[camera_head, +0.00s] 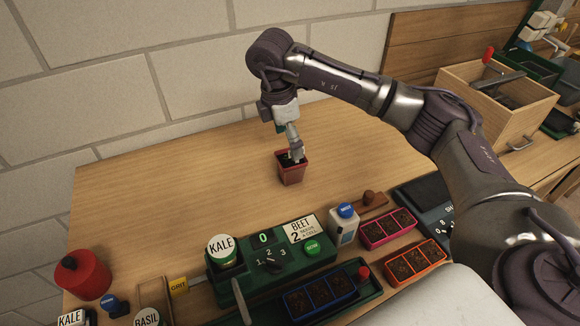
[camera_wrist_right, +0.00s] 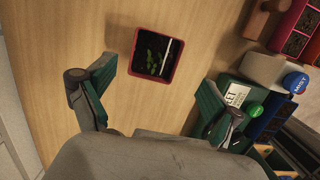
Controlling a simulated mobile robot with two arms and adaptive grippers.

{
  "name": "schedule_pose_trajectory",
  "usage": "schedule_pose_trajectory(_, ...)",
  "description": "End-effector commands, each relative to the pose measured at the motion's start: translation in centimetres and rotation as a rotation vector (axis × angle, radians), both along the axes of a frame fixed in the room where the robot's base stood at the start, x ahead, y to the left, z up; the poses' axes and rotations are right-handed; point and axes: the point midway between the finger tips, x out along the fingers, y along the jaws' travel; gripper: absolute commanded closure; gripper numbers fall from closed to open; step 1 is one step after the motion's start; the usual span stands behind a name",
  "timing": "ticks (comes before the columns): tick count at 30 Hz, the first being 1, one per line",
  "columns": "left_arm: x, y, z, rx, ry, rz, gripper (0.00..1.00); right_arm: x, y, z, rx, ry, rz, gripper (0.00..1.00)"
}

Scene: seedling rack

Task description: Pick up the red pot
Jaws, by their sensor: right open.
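The red pot (camera_head: 291,175) stands upright on the wooden table, near its middle, with dark soil and a small green seedling. In the right wrist view the red pot (camera_wrist_right: 137,62) shows from above, with a pale stick or label in its soil. My right gripper (camera_head: 294,150) is over the pot in the head view. In the right wrist view its two green fingers (camera_wrist_right: 158,97) are spread wide, with nothing between them. The pot lies beyond the fingertips, and I see no contact in that view. My left gripper is not in view.
A green seeding device (camera_head: 262,262) with dials stands in front, beside a white bottle with a blue cap (camera_head: 344,222) and pink (camera_head: 388,229) and orange (camera_head: 416,262) seed trays. A red canister (camera_head: 84,275) stands at left. The table around the pot is clear.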

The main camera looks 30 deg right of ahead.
Motion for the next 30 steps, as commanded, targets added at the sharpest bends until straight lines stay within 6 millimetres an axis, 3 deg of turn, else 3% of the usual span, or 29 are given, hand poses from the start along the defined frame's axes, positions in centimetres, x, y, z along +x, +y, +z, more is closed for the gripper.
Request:
schedule_pose_trajectory(4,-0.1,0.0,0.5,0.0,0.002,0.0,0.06,-0.1,-0.4,-2.7,0.001,0.003,0.0,0.09)
schedule_pose_trajectory(14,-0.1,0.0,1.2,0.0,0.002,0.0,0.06,0.1,-0.8,-5.5,0.003,0.002,0.003,0.09)
schedule_pose_trajectory(21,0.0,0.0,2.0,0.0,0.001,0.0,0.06,0.5,-1.2,-8.9,0.004,0.001,0.004,0.09)
schedule_pose_trajectory(30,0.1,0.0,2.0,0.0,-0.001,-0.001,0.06,0.5,-1.3,-9.6,0.004,-0.002,0.004,0.09)
